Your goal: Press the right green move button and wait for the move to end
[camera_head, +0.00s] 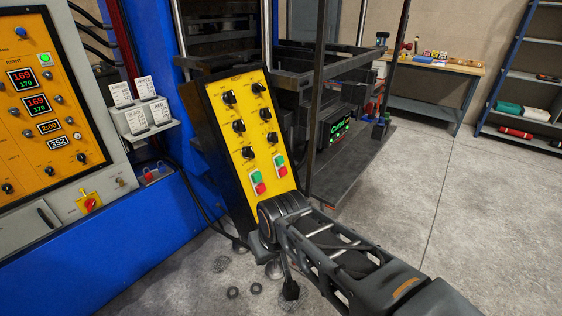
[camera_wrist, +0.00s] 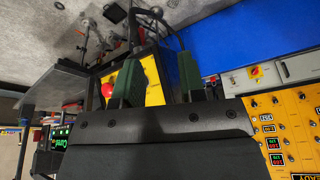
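A yellow button panel (camera_head: 243,130) with black knobs stands tilted in a dark housing. Low on it are two green buttons, each above a red one. The right green button (camera_head: 279,160) shows unobstructed in the head view, above the right red button (camera_head: 282,171). The left green button (camera_head: 256,177) is lower left. My wrist is just below the panel in the head view; it hides my fingers there. In the wrist view my gripper (camera_wrist: 158,60) has its two dark green fingers apart, nothing between them, with yellow panel behind. A red button (camera_wrist: 107,90) shows beside the left finger.
A blue press frame (camera_head: 130,235) with a yellow control cabinet (camera_head: 40,110) is at left. A dark press table (camera_head: 345,175) with a lit green display (camera_head: 340,127) is right of the panel. A workbench (camera_head: 430,67) stands behind. Floor at right is clear.

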